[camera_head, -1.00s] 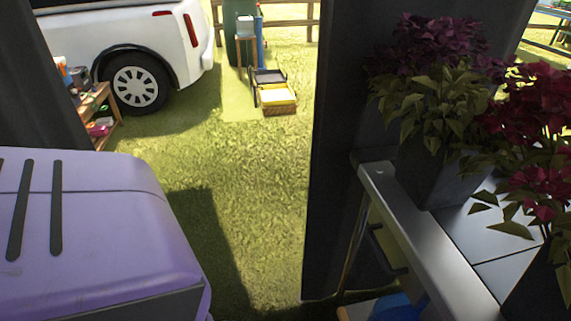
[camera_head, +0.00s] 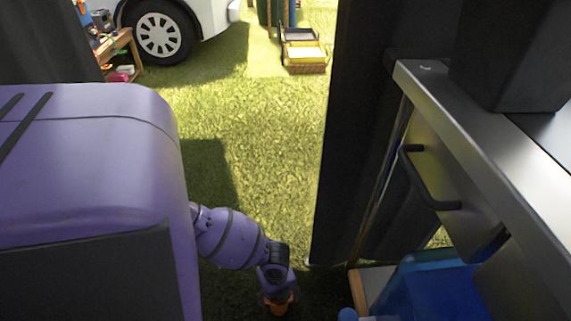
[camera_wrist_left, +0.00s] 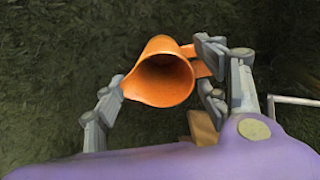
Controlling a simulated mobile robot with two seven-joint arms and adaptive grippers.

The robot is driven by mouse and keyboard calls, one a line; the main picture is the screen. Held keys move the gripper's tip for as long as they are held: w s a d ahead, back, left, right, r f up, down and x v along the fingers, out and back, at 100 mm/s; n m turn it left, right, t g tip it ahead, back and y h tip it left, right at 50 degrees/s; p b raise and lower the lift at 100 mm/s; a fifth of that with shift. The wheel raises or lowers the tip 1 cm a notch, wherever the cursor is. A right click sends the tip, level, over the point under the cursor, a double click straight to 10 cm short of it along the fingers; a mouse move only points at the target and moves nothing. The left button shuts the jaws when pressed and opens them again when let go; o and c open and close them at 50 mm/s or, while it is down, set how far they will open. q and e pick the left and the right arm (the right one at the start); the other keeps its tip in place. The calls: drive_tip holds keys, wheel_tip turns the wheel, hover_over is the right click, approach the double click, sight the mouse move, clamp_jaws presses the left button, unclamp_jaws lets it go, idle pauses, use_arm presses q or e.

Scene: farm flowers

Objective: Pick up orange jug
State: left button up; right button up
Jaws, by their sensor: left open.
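The orange jug (camera_wrist_left: 164,78) is in the left wrist view, seen from above into its open mouth. Its spout points to the lower left and its handle is on the right. My left gripper (camera_wrist_left: 163,82) is open around it, with one finger beside the spout side and the others by the handle. I cannot tell whether the fingers touch it. In the head view, only a small orange part of the jug (camera_head: 280,305) shows below my left gripper (camera_head: 277,283), low over the grass. The right gripper is not in view.
A metal table (camera_head: 440,110) with a drawer handle stands on the right. Below it are a blue container (camera_head: 435,290) and a wooden edge (camera_head: 357,292). A dark post stands right of the arm. Open grass (camera_head: 260,150) lies ahead, with a crate (camera_head: 305,62) and white vehicle beyond.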

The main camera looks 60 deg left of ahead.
use_arm(q)
drive_tip(key=b, duration=0.2)
hover_over(277, 300)
drive_tip(key=s+d, duration=0.1)
drive_tip(key=d, duration=0.1)
drive_tip(key=f, duration=0.4)
drive_tip(key=shift+d+f, duration=0.1)
drive_tip(key=shift+d, duration=0.1)
drive_tip(key=shift+f, duration=0.2)
drive_tip(key=c, duration=1.3)
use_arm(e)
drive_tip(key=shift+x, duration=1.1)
